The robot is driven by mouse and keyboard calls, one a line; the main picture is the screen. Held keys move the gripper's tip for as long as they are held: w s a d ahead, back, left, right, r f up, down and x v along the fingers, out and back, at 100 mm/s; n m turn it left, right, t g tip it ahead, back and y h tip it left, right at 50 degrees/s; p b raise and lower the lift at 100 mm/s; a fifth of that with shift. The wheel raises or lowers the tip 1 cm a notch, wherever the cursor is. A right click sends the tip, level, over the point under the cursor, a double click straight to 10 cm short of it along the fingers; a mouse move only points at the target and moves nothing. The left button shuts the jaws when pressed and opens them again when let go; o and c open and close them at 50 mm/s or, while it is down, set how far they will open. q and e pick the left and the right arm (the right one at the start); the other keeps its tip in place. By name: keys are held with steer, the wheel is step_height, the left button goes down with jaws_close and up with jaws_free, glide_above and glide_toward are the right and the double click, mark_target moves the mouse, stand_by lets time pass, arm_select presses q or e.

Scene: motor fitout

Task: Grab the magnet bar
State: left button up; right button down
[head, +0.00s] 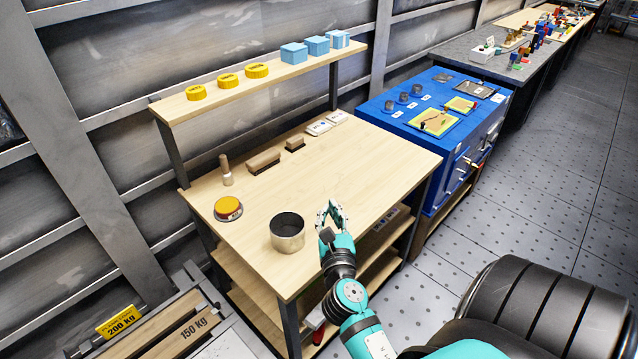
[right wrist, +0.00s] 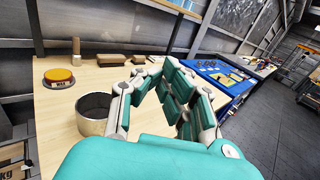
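I cannot pick out a magnet bar with certainty in either view. On the wooden workbench (head: 350,170) a long wooden-topped block (head: 263,161) and a shorter one (head: 295,143) lie toward the back; whether either is a magnet bar I cannot tell. My right gripper (head: 332,212) is above the bench's front right part, to the right of an open metal can (head: 287,233). In the right wrist view its fingers (right wrist: 160,72) are apart with nothing between them. My left gripper is not in view.
An orange-topped round tin (head: 228,208) and an upright wooden handle (head: 226,170) stand at the bench's left. A raised shelf (head: 210,98) carries yellow discs and blue boxes. A blue cabinet (head: 400,130) stands to the right. The bench's middle is clear.

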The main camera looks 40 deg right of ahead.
steer(key=shift+s, duration=0.1)
steer(key=shift+c, duration=2.1)
jaws_free()
